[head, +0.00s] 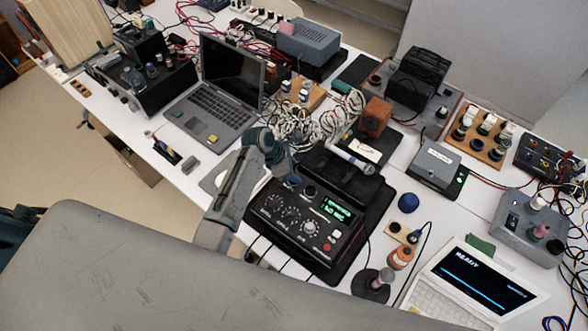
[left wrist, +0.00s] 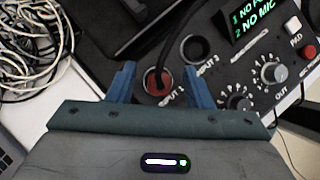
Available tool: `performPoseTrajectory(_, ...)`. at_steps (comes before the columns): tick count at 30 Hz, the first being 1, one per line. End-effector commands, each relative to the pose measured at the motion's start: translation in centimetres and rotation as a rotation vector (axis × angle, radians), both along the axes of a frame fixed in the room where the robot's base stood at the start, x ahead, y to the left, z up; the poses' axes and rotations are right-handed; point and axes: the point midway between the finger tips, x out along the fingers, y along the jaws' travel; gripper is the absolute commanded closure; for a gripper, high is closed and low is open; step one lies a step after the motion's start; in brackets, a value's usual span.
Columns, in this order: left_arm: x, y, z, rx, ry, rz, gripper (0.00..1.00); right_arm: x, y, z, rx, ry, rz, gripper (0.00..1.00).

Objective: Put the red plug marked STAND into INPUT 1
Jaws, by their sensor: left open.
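A red round plug (left wrist: 157,82) with a black cable sits at the socket labelled INPUT 1 in the left wrist view. I cannot read a STAND mark on it, nor tell how deep it sits. My left gripper (left wrist: 161,88) is open, with its blue fingers on either side of the plug and apart from it. In the head view the left gripper (head: 288,178) is over the back left of the black mixer (head: 268,208), hiding the sockets. The INPUT 2 socket (left wrist: 195,50) looks empty. My right gripper is not in view.
The mixer's green display (left wrist: 257,18) reads "1 NO P..." and "2 NO MIC". A silver microphone (head: 350,158) lies behind the mixer. Tangled cables (head: 300,128) and a laptop (head: 215,95) are to the left. A white laptop (head: 475,280) reads READY at the right.

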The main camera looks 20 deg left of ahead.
Motion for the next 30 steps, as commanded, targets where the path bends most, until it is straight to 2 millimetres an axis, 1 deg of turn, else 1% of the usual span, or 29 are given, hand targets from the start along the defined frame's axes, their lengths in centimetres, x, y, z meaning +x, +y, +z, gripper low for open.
performPoseTrajectory(4, -0.1, 0.4, 0.5, 0.001, -0.002, 0.001, 0.54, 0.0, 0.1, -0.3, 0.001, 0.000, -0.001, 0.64)
performPoseTrajectory(7, -0.3, 1.0, 1.5, 0.003, -0.004, 0.000, 0.54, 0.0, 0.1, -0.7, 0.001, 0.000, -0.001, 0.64)
performPoseTrajectory(15, -1.5, 3.5, 6.1, 0.003, -0.004, 0.001, 0.54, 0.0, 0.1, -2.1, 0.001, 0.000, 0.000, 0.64)
performPoseTrajectory(18, -1.8, 4.2, 7.6, 0.004, -0.003, 0.000, 0.54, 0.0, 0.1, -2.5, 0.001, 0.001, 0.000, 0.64)
performPoseTrajectory(21, -2.1, 4.6, 8.6, 0.001, -0.002, 0.000, 0.54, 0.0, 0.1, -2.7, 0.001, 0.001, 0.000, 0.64)
performPoseTrajectory(25, -2.2, 4.9, 9.3, 0.002, -0.002, 0.000, 0.54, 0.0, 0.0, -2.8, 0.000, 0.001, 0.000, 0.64)
performPoseTrajectory(30, -2.3, 4.9, 9.4, 0.000, 0.000, 0.000, 0.54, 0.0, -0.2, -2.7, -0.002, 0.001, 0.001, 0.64)
